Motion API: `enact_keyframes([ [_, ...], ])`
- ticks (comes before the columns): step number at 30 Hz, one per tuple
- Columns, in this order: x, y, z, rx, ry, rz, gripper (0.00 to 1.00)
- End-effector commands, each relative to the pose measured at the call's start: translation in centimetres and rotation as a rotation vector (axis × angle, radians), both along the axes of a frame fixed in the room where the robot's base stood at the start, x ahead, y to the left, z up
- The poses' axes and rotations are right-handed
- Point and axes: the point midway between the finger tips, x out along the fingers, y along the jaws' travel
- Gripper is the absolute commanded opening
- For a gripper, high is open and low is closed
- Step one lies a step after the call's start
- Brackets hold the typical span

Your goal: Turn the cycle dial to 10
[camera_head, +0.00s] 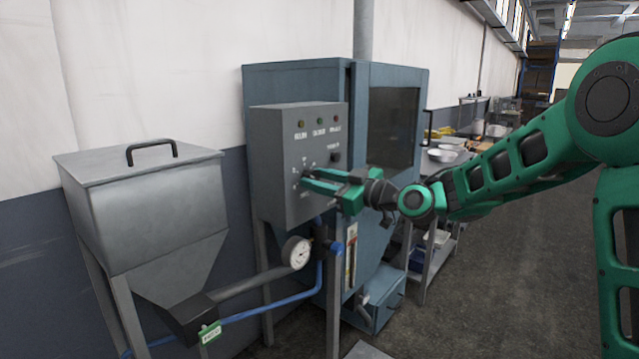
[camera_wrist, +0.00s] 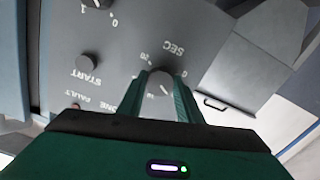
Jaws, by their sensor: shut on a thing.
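The cycle dial (camera_wrist: 159,84) is a round grey knob on the control panel, with "SEC" and small numbers printed around it in the wrist view. My gripper (camera_wrist: 168,88) has its two green fingers shut on the dial, one on each side. In the head view my gripper (camera_head: 304,180) reaches the lower part of the grey control box (camera_head: 272,165) from the right. The fingers hide the dial there. The number that the dial points to cannot be read.
A START button (camera_wrist: 86,62) and another knob (camera_wrist: 97,3) sit on the same panel. A blue cabinet (camera_head: 300,75) stands behind the box. A metal hopper (camera_head: 150,215) stands at left, with a gauge (camera_head: 297,252) and pipes below the box. Floor at right is clear.

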Motion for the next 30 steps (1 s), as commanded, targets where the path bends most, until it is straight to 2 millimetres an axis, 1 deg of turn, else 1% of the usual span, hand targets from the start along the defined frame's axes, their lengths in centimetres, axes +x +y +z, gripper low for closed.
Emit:
enact_keyframes([
  [8,0.02,-0.09,-0.02,0.085,0.110,-0.001,0.10],
  [30,0.10,-0.23,-0.07,0.489,0.628,-0.005,0.10],
])
